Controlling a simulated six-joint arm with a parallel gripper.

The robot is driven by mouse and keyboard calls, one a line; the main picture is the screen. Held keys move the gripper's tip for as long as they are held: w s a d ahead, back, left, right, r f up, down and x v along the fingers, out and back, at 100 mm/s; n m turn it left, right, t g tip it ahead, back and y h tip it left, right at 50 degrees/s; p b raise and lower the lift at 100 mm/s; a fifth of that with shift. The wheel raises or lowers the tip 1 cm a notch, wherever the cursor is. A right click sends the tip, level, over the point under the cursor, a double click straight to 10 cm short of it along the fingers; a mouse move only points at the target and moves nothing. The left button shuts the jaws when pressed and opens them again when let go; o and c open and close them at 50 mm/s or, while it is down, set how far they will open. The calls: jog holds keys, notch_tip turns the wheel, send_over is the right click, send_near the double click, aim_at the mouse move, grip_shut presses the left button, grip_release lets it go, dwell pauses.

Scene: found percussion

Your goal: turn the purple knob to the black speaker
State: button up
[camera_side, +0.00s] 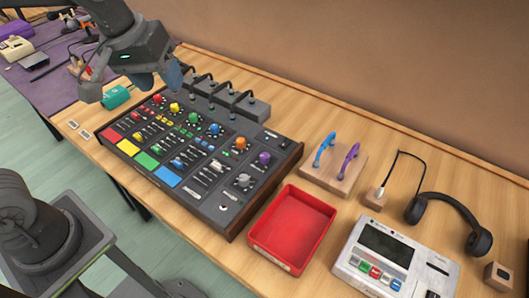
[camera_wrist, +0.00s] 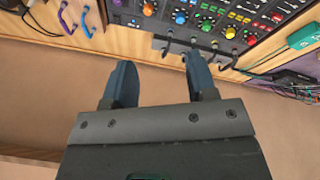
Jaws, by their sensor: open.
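The purple knob (camera_side: 264,158) sits at the right end of the knob row on the dark mixer panel (camera_side: 205,190). It also shows near the top edge of the wrist view (camera_wrist: 148,9). The way its pointer faces is too small to read. I cannot pick out a black speaker mark near it in either view. My gripper (camera_side: 132,84) is open and empty, above the mixer's far left end in the side view, well apart from the purple knob. In the wrist view both fingers of my gripper (camera_wrist: 160,72) are spread with nothing between them.
Black plugs with cables (camera_side: 228,96) stand along the mixer's back edge. A red tray (camera_side: 292,226) lies right of the mixer, near a wooden block with blue and purple handles (camera_side: 333,168). Headphones (camera_side: 450,205) and a white device (camera_side: 395,258) are further right.

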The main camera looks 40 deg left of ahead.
jog(key=w+d+f+n+g, duration=0.2)
jog(key=w+d+f+n, duration=0.25)
jog(key=w, duration=0.45)
jog(key=n+g, duration=0.2)
jog(key=n, duration=0.2)
send_near(265, 155)
jog(key=f, duration=0.9)
jog(key=shift+s+d+f, duration=0.1)
jog(key=shift+s+f, duration=0.1)
jog(key=shift+c, duration=0.2)
jog(key=c, duration=0.9)
